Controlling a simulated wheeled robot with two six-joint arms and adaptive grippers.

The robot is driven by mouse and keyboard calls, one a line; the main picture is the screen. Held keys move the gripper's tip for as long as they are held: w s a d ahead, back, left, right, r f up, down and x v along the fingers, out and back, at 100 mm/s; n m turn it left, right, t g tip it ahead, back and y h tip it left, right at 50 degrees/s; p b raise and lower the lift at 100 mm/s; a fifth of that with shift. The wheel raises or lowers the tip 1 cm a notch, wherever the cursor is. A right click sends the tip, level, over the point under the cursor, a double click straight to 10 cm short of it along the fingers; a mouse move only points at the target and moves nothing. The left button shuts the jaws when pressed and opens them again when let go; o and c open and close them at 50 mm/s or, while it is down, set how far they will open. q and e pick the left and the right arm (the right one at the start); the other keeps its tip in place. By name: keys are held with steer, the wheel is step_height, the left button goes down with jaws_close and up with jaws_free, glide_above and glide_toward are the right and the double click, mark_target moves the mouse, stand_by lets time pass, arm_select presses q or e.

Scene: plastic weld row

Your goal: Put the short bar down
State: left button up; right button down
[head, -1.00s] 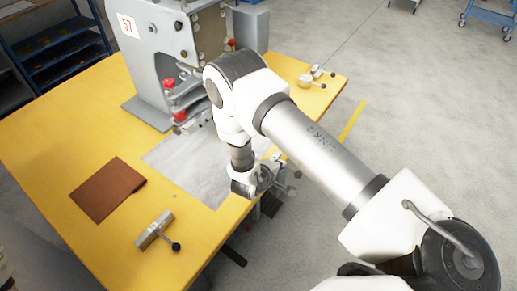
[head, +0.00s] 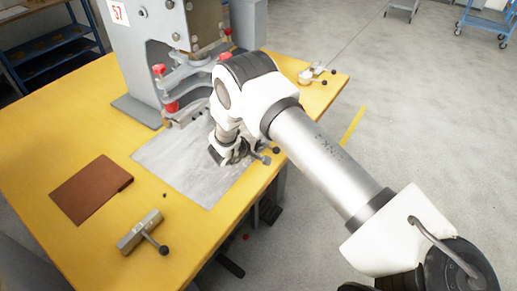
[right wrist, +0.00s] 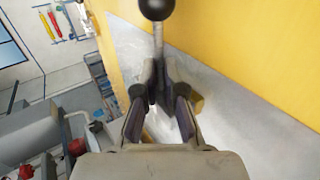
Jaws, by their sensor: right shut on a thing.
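My right gripper (head: 228,157) is low over the grey sheet (head: 175,168) on the yellow table, near the table's right edge. In the right wrist view the gripper (right wrist: 158,105) is shut on the short bar, whose thin metal rod (right wrist: 158,42) with a black ball end points away between the fingers. In the head view the bar's ball-ended rod (head: 264,159) juts out to the right of the gripper. The rest of the bar is mostly hidden by the fingers. I cannot tell whether it touches the sheet. My left gripper is not in view.
A grey press (head: 160,50) marked 57 with red knobs stands just behind the sheet. A brown pad (head: 90,190) and another metal bar with a black ball handle (head: 138,231) lie at left front. Small ball-handled parts (head: 312,75) lie at the far right corner.

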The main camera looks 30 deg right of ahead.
steer(key=c, duration=1.3)
jaws_free()
